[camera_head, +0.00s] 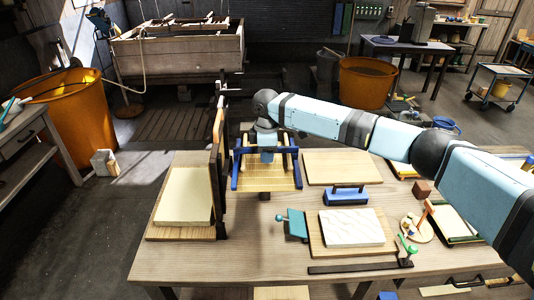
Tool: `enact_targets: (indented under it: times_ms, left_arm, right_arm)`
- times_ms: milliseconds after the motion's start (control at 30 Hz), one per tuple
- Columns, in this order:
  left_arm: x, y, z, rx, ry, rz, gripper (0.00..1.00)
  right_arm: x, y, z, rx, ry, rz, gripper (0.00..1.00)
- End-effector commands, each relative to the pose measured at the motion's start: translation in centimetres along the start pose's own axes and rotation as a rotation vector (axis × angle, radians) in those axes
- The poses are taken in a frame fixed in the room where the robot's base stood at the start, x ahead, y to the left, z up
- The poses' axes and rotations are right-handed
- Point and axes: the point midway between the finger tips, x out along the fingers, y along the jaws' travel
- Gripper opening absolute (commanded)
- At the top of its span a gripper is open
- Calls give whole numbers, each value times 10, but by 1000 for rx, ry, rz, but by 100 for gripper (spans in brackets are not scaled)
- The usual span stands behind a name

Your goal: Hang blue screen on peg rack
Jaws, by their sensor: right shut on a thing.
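The blue screen (252,178) has a blue frame around yellowish mesh. It lies roughly flat near the middle back of the table. My right gripper (266,157) reaches down onto it from above and is shut on it; the fingertips are partly hidden by the frame. I cannot tell whether the screen touches the table or is slightly above it. An upright dark rack (219,160), seen nearly edge-on, stands just left of the screen and seems to be the peg rack. Its pegs are hard to make out. My left gripper is not in view.
A pale sheet on a board (184,195) lies left of the rack. A bare board (342,167), a blue-handled block (346,196), a white slab (352,228) and a teal tool (296,224) lie to the right. The table's front left (200,262) is clear.

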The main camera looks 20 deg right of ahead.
Motion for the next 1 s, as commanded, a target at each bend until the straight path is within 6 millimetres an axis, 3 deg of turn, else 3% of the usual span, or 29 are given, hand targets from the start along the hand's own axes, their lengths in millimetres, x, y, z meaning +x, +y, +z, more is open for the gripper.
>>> enact_targets:
  times_ms: [633,700,800,1000]
  left_arm:
    - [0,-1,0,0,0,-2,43]
    - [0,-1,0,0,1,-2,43]
    - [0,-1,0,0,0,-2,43]
    - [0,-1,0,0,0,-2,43]
  right_arm:
    - [9,0,0,0,0,1,0]
    - [9,0,0,-1,0,1,24]
    - [9,0,0,0,0,1,42]
    - [10,0,0,0,0,0,42]
